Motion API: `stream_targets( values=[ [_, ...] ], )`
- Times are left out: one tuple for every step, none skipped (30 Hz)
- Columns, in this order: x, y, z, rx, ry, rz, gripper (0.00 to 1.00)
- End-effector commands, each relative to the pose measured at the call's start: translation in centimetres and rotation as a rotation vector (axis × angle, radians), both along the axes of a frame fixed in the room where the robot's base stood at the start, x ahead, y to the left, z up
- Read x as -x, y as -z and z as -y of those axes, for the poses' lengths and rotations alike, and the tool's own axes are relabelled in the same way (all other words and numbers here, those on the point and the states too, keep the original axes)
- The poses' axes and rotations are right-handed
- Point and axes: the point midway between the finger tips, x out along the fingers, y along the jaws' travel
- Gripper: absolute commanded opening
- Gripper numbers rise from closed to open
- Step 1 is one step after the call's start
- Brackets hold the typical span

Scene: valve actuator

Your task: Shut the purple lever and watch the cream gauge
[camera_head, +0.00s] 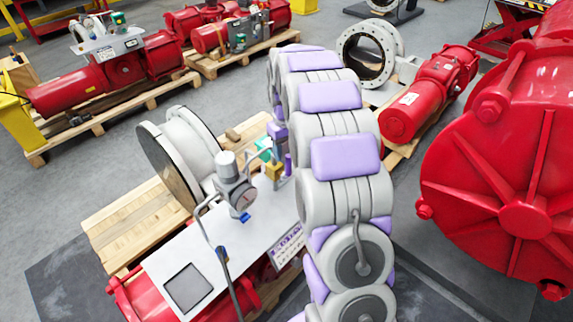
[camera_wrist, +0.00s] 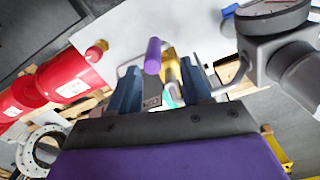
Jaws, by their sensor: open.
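The purple lever (camera_wrist: 153,55) is a short round handle in the wrist view, beside a brass-coloured fitting (camera_wrist: 172,72). My gripper (camera_wrist: 162,74) is open, its two blue-grey fingers spread, with the lever showing between their tips. I cannot tell whether either finger touches it. In the head view the lever (camera_head: 288,164) is a small purple upright piece just left of my arm, which hides most of the gripper. The gauge (camera_head: 245,200) sits on a grey fitting above the white panel; its face is too small to read. In the wrist view the gauge (camera_wrist: 272,8) is cut off at the top right.
The white panel (camera_head: 180,255) lies over red machinery, with thin bent tubing (camera_head: 212,235) rising near the gauge. A grey flanged pipe (camera_head: 185,150) stands on a wooden pallet (camera_head: 125,225) to the left. A large red housing (camera_head: 505,190) stands at right. Grey floor is open at far left.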

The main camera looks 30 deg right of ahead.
Motion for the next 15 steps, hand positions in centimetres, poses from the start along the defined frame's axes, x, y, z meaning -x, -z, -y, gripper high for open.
stream_targets(
  values=[
    [0.0,1.2,0.2,-0.002,0.002,-0.001,0.48],
    [0.0,1.8,0.3,-0.002,0.002,0.001,0.48],
    [0.0,2.4,0.4,-0.003,0.002,0.001,0.48],
    [0.0,2.9,0.4,-0.003,0.002,0.001,0.48],
    [0.0,3.3,0.5,-0.004,0.002,0.001,0.48],
    [0.0,3.9,0.6,-0.005,0.001,0.001,0.48],
    [0.0,4.2,0.6,-0.005,0.001,0.001,0.48],
    [0.0,4.6,0.6,-0.005,0.001,0.001,0.48],
    [0.0,4.9,0.6,-0.005,0.001,0.002,0.48],
    [0.0,5.2,0.6,-0.004,0.001,0.003,0.48],
    [0.0,5.4,0.5,-0.003,0.001,0.003,0.48],
    [0.0,5.5,0.4,-0.002,0.001,0.003,0.48],
    [0.0,5.7,0.4,-0.002,0.001,0.003,0.48],
    [0.0,5.7,0.4,-0.002,0.001,0.003,0.48],
    [0.0,5.8,0.3,-0.001,0.001,0.003,0.48]
  ],
)
